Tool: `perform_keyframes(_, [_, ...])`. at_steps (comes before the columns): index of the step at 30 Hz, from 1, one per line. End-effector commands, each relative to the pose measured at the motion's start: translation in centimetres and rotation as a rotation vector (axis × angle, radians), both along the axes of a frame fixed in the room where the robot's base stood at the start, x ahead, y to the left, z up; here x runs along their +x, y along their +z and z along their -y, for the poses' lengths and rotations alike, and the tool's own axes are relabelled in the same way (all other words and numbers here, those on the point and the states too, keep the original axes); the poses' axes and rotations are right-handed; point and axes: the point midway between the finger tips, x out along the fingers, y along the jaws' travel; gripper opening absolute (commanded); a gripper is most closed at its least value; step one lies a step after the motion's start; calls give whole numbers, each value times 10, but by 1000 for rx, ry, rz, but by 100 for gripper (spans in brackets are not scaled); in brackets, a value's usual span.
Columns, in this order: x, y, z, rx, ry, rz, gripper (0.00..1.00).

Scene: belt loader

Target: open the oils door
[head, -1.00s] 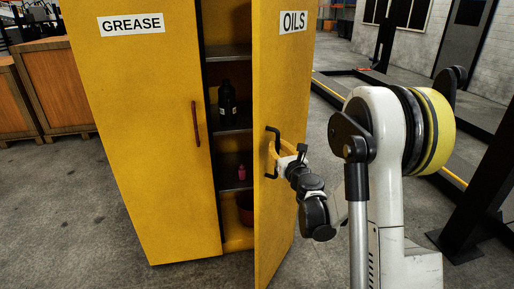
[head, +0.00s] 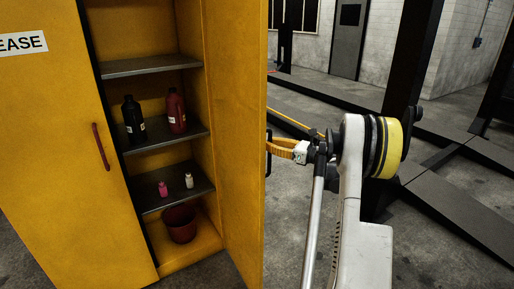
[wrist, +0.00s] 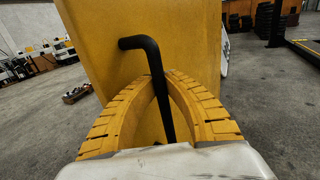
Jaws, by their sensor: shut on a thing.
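The yellow oils door (head: 237,130) stands wide open in the head view, seen at a steep angle, with the cabinet interior exposed beside it. Its black handle (wrist: 155,75) shows in the wrist view against the yellow door panel (wrist: 105,40). My gripper (wrist: 167,80), with yellow ribbed fingers, is shut around the handle bar. In the head view my gripper (head: 278,147) is at the door's right side, and the handle there is mostly hidden by the door edge.
The grease door (head: 60,140) with its red handle (head: 102,147) is shut at left. Shelves hold a black bottle (head: 133,119), a red bottle (head: 176,110) and small bottles. A red bucket (head: 180,223) sits at the bottom. Dark lift ramps (head: 460,210) lie at right.

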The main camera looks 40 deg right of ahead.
Motion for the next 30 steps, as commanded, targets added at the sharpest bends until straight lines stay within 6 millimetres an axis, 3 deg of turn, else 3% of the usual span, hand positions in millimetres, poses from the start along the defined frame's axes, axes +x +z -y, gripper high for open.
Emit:
perform_keyframes(5, [-1, 0, 10, 0, -1, -1, 0])
perform_keyframes(16, [-1, 0, 11, 0, -1, 0, 0])
perform_keyframes(17, [-1, 0, 11, 0, -1, 0, 19])
perform_keyframes(18, [-1, 0, 10, 0, -1, 0, 31])
perform_keyframes(19, [-1, 0, 10, 0, -1, 0, 36])
perform_keyframes(30, [-6, 0, 12, 0, -1, 0, 36])
